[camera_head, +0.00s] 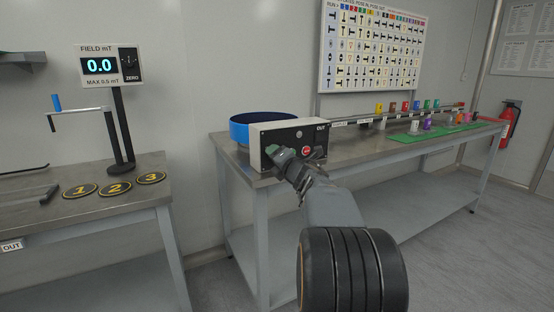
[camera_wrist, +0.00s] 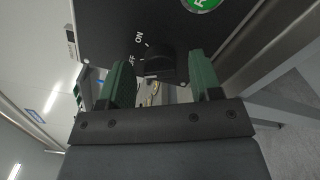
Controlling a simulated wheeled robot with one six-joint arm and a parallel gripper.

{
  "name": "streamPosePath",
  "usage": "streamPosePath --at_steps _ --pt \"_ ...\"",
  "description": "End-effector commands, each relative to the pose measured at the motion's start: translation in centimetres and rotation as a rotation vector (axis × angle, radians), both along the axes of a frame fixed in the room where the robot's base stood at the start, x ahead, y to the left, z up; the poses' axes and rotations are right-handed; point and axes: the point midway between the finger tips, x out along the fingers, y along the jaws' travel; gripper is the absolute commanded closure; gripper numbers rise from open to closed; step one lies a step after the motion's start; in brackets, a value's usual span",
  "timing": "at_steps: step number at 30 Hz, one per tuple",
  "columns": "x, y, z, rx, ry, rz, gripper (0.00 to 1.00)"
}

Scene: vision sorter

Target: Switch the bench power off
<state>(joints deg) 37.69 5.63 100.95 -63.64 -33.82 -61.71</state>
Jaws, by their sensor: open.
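A control box (camera_head: 262,133) with a pale casing and a dark front panel stands at the left end of the right bench. A black rotary switch (camera_wrist: 160,62) on its panel shows in the wrist view, with ON and OFF lettering beside it, OFF partly covered. I cannot tell which mark it points to. My gripper (camera_head: 283,156) is at the lower left of the panel in the head view and hides the switch there. In the wrist view my gripper (camera_wrist: 161,72) is open, its green fingers on either side of the switch; contact is unclear.
A red button (camera_head: 306,150) is on the panel, right of my gripper. A blue round bowl (camera_head: 262,118) stands behind the box. Coloured pots and a green mat (camera_head: 405,138) lie farther right. A field meter (camera_head: 106,65) stands left.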

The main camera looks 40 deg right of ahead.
Motion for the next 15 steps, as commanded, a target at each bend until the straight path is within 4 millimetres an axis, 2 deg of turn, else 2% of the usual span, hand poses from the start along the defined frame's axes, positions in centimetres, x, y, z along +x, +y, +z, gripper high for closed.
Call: streamPosePath --at_steps 5,8,15 --pt "-0.4 0.0 0.1 0.0 -0.001 -0.001 0.42" --pt "-1.5 0.2 0.2 0.0 -0.001 -0.002 0.42" --pt "-6.3 0.8 0.3 -0.001 -0.001 -0.004 0.42"
